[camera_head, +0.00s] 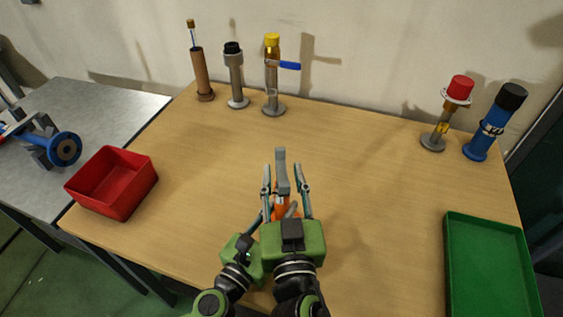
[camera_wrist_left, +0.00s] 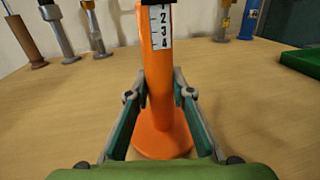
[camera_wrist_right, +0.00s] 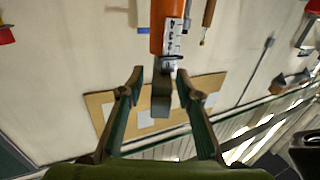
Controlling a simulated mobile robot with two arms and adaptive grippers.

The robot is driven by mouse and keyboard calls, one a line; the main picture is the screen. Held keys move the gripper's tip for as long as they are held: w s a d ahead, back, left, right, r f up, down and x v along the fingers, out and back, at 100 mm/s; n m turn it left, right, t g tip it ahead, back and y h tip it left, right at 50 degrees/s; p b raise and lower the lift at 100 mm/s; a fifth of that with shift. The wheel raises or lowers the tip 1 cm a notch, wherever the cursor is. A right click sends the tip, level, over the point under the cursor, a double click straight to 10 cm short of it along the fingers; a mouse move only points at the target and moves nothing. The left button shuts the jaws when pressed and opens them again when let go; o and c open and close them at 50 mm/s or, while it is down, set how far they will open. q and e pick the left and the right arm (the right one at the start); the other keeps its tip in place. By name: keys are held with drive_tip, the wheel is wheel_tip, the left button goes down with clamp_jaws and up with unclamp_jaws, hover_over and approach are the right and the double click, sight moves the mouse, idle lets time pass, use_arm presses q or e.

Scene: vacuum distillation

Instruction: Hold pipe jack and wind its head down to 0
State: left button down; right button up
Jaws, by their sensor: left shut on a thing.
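The pipe jack has an orange body (camera_head: 281,205) with a round orange foot (camera_wrist_left: 162,142) and stands upright on the table. A white scale (camera_wrist_left: 161,28) on its body shows 2, 3 and 4. My left gripper (camera_wrist_left: 161,82) is shut on the orange body above the foot. The jack's grey head (camera_head: 281,166) is a bar on top. My right gripper (camera_head: 284,180) is above the left one, its fingers on both sides of the head. In the right wrist view, gaps show between these fingers and the grey head (camera_wrist_right: 161,97), so it is open.
A red bin (camera_head: 112,184) is at the table's left, a green tray (camera_head: 491,265) at the right. Several stands with glassware, such as the yellow-capped one (camera_head: 272,80), line the back. A red-capped piece (camera_head: 447,112) and a blue bottle (camera_head: 492,125) stand back right.

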drive_tip(key=shift+s, duration=0.6)
drive_tip(key=shift+o, duration=0.4)
